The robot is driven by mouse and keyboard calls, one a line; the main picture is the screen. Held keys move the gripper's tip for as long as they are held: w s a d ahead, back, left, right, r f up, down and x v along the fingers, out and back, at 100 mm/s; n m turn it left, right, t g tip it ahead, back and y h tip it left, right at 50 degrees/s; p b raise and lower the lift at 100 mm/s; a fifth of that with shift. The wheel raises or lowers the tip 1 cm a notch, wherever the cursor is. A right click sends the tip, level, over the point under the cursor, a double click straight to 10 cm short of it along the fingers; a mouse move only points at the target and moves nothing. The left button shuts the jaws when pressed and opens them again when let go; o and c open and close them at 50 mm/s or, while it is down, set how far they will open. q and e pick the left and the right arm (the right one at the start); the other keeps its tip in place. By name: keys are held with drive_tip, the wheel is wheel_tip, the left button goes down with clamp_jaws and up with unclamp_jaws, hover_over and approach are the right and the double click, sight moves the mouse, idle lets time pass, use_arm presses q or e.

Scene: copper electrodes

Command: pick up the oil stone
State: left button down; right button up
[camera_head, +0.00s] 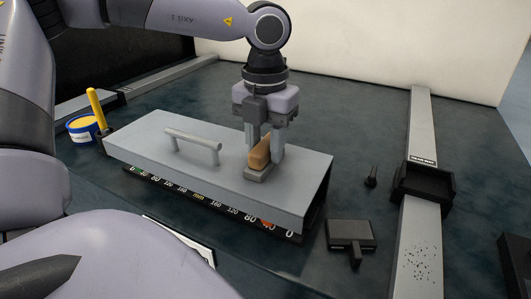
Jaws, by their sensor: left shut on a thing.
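The oil stone (260,155) is a small tan-orange block with a grey base piece (257,173) under it. It is at the right end of the top of a grey metal cover (150,139). My left gripper (265,155) points straight down over that end. Its two fingers stand on either side of the block and are shut on it. I cannot tell whether the block touches the base piece or is just clear of it. My right gripper is not in view.
A bar handle (193,139) stands up from the cover. A black T-shaped tool (350,236) and a small dark peg (371,177) lie to the right, before a grey rail (421,130) with a black block.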

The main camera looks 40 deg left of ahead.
sight(265, 143)
use_arm(q)
drive_tip(key=shift+r, duration=0.1)
wheel_tip(265, 143, up, 20)
drive_tip(key=p, duration=0.1)
idle(0.4)
drive_tip(key=c, duration=1.6)
unclamp_jaws()
drive_tip(key=shift+c, duration=0.4)
drive_tip(key=shift+s, duration=0.1)
